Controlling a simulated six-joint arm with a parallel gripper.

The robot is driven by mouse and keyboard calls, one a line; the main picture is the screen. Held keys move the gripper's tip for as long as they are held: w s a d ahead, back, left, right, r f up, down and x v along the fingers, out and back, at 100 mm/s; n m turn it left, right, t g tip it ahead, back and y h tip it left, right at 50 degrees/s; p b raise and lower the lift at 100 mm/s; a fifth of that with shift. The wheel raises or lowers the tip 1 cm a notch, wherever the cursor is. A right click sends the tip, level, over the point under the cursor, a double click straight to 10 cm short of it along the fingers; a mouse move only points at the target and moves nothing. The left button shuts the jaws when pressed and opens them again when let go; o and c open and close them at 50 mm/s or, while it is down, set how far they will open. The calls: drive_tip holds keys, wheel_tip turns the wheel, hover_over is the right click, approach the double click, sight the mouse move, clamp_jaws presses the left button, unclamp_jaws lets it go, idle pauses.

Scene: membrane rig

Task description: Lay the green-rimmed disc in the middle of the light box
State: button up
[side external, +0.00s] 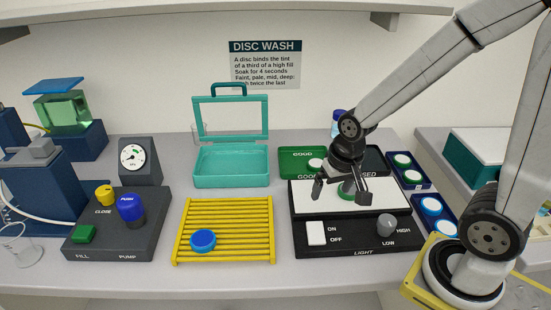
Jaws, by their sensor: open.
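A green-rimmed disc (346,193) shows under my gripper, over the white panel of the light box (306,202). My gripper (341,191) is open, low over the panel, with one finger on each side of the disc. I cannot tell whether a finger touches it. The light box has a white switch (316,233) marked ON and OFF and a grey knob (386,224).
A green GOOD tray (292,158) holds another disc. A dark tray stands beside it. Blue holders (420,184) with several discs stand to the right. An open teal box (231,165) and pump panel (118,230) stand left.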

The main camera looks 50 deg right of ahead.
drive_tip(key=n, duration=0.1)
drive_tip(key=a+n, duration=0.1)
drive_tip(key=n, duration=0.1)
drive_tip(key=s+a+f+n, duration=0.1)
drive_tip(key=n, duration=0.1)
drive_tip(key=shift+a, duration=0.1)
